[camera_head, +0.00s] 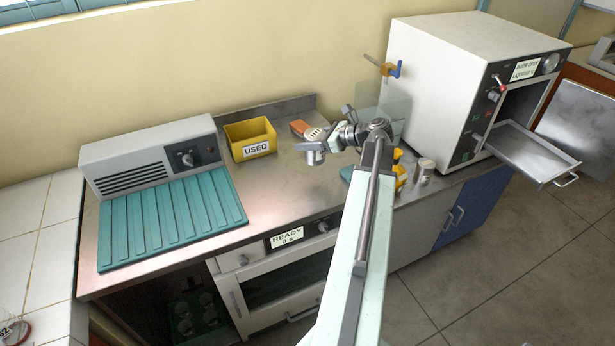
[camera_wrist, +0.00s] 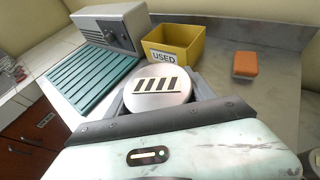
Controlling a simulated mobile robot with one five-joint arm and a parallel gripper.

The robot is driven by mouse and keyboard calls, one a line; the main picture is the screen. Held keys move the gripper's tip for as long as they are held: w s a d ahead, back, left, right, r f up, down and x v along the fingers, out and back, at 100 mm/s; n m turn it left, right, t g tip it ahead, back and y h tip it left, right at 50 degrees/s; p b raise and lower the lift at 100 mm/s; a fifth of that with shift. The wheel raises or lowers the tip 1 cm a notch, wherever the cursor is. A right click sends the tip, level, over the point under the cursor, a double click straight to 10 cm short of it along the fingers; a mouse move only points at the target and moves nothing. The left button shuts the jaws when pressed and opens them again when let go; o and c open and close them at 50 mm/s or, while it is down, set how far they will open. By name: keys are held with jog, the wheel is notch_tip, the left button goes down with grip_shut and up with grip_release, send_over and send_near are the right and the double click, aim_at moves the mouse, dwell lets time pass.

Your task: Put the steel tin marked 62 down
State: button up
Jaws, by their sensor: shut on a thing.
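A round steel tin (camera_wrist: 158,103) is in my gripper (camera_wrist: 162,92), with a finger on each side of it. Its pale lid carries a row of black slanted bars; I cannot read a number 62 on it. In the head view the grey tin (camera_head: 315,157) hangs upright at the end of my arm, over the middle of the steel bench (camera_head: 285,190). It looks a little above the bench top, but its underside is hard to judge. A second steel tin (camera_head: 424,170) stands on the bench right of my arm.
A teal ribbed mat (camera_head: 172,220) lies before a grey vented unit (camera_head: 150,155) at left. A yellow bin labelled USED (camera_head: 251,139) and an orange block (camera_head: 300,127) are behind. A white incubator (camera_head: 440,80) with its tray (camera_head: 530,152) out stands right. Bench before the bin is clear.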

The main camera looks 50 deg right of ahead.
aim_at(324, 157)
jog(key=s+d+f+m+h+b, duration=0.1)
jog(key=s+f+h+b, duration=0.15)
jog(key=s, duration=1.25)
jog(key=shift+t+y, duration=0.3)
jog(key=shift+y, duration=0.15)
jog(key=w, duration=0.5)
jog(key=w+f+b, duration=0.1)
jog(key=w, duration=0.4)
jog(key=w+a, duration=0.1)
jog(key=w, duration=0.4)
jog(key=shift+w+f, duration=0.2)
jog(key=shift+f, duration=0.15)
jog(key=f+b, duration=0.2)
jog(key=w+f+b, duration=0.1)
jog(key=f+b, duration=0.1)
jog(key=shift+w, duration=0.1)
jog(key=o, duration=1.7)
jog(key=shift+r, duration=0.15)
jog(key=shift+s+r, duration=0.25)
jog(key=shift+r, duration=0.05)
jog(key=p+v, duration=0.4)
jog(key=v, duration=0.6)
jog(key=shift+s+d+r+p, duration=0.1)
jog(key=shift+s+r+p, duration=0.1)
jog(key=shift+s+p, duration=0.1)
jog(key=shift+s, duration=0.4)
